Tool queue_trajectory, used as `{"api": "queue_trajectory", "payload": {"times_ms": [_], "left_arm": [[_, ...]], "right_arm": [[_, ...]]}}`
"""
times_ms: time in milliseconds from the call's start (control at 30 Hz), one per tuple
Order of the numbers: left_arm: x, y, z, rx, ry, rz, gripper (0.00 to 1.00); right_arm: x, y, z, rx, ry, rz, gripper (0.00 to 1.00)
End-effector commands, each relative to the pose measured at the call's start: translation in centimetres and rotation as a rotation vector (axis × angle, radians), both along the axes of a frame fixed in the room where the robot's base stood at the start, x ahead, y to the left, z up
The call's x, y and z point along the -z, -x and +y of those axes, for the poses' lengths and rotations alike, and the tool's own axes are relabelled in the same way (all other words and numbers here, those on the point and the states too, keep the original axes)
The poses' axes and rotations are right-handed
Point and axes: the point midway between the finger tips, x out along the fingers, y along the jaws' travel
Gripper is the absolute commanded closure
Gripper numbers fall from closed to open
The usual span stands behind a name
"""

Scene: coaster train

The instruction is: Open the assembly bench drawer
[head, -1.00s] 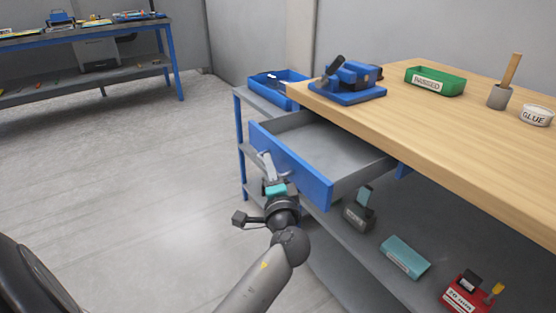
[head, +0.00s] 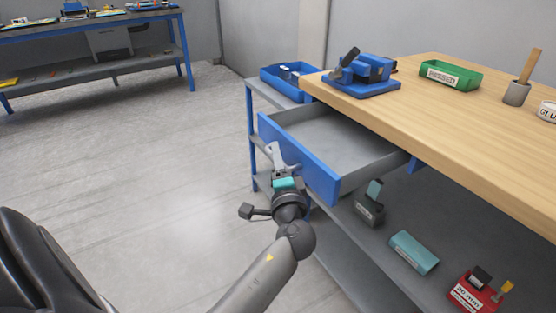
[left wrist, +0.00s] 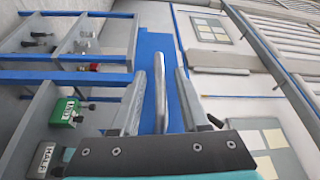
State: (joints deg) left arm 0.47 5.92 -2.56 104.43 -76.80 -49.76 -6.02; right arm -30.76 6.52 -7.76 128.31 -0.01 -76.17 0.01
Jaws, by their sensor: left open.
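The assembly bench drawer has a blue front (head: 300,160) and a grey, empty-looking inside (head: 335,135). It stands pulled out from under the wooden bench top (head: 450,120). My left gripper (head: 276,157) is at the drawer front, on its outer side. In the left wrist view, my left gripper's fingers (left wrist: 160,100) are apart, with the metal bar handle (left wrist: 161,90) between them. Gaps show beside the bar, so the fingers are not clamped on it. In the head view the handle is mostly hidden by the gripper. My right gripper is out of view.
A blue vise (head: 365,75), a green bin (head: 450,76) and a grey cup (head: 516,93) stand on the bench top. A blue tray (head: 270,82) is beyond the drawer. A lower shelf (head: 365,250) holds several tools. The floor left of the bench is clear.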

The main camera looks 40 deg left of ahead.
Motion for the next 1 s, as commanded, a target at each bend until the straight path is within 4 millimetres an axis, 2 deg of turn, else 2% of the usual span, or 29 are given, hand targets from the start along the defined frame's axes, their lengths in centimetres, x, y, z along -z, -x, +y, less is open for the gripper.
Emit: {"api": "queue_trajectory", "payload": {"times_ms": [167,267,300,400,700,1000], "left_arm": [[0.1,0.7,-0.7,0.0,0.001,0.003,0.55],[0.2,1.8,-1.8,0.001,0.004,0.003,0.55],[0.2,2.4,-2.4,0.002,0.004,0.003,0.55],[0.4,4.1,-4.1,0.001,0.005,0.003,0.55],[0.9,8.8,-8.9,0.001,0.002,0.004,0.55],[1.1,10.6,-10.8,0.0,0.001,-0.001,0.55]], "right_arm": [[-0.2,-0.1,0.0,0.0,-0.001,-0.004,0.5],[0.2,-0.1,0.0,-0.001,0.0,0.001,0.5],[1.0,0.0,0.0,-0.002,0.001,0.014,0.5],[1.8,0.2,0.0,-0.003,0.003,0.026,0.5],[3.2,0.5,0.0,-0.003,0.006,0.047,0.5],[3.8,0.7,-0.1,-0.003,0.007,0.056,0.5]]}}
